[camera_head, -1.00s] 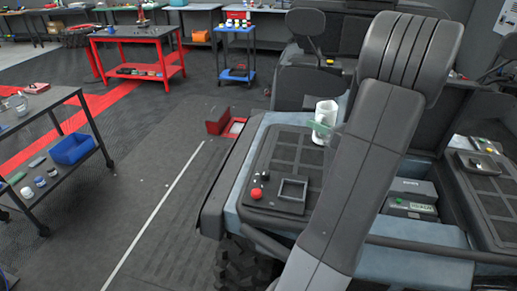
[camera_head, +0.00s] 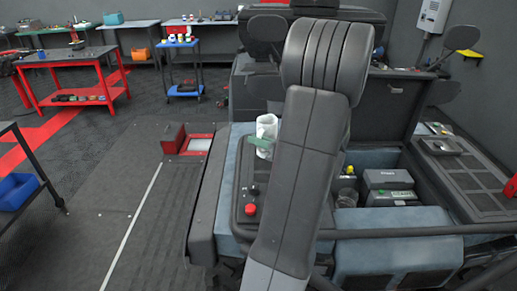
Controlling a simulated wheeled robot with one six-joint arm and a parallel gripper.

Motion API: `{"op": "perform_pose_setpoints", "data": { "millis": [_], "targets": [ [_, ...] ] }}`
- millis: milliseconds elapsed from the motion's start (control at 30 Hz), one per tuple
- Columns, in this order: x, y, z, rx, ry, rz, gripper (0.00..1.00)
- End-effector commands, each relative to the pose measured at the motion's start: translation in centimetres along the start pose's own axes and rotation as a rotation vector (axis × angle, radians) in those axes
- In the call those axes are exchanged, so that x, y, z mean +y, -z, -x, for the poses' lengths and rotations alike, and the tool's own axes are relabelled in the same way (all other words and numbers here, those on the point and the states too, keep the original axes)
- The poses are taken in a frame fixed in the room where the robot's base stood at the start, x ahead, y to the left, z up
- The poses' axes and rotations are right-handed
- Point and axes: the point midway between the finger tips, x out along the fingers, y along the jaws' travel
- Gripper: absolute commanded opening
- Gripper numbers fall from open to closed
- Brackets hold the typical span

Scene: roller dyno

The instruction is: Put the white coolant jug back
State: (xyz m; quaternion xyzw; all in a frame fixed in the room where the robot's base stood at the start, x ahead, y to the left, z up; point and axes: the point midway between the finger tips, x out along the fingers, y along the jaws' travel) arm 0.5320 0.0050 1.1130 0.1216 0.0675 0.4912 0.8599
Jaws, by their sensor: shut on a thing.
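The white coolant jug (camera_head: 267,125) is upright above the far end of the dark panel on the left side of the vehicle, just left of my arm. My gripper (camera_head: 262,143) shows only as a pale green tip against the jug's lower part. It is shut on the jug. The rest of the gripper is hidden behind my own arm, and so is part of the panel. I cannot tell whether the jug's base touches anything.
The dark panel bears a red button (camera_head: 250,210). Right of my arm, an open bay holds grey boxes (camera_head: 388,179) and a jar (camera_head: 347,197). A red box (camera_head: 173,137) is on the floor at left.

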Motion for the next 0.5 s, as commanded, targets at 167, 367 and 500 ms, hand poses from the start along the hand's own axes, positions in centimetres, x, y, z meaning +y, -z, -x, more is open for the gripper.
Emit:
{"op": "perform_pose_setpoints", "data": {
  "millis": [167,367,500],
  "targets": [
    [-0.6,2.2,0.0,0.000,0.000,-0.004,0.00],
    [-1.0,3.5,0.0,-0.001,0.000,-0.001,0.00],
    [-1.0,3.5,0.0,-0.001,0.000,0.001,0.00]
  ]
}}
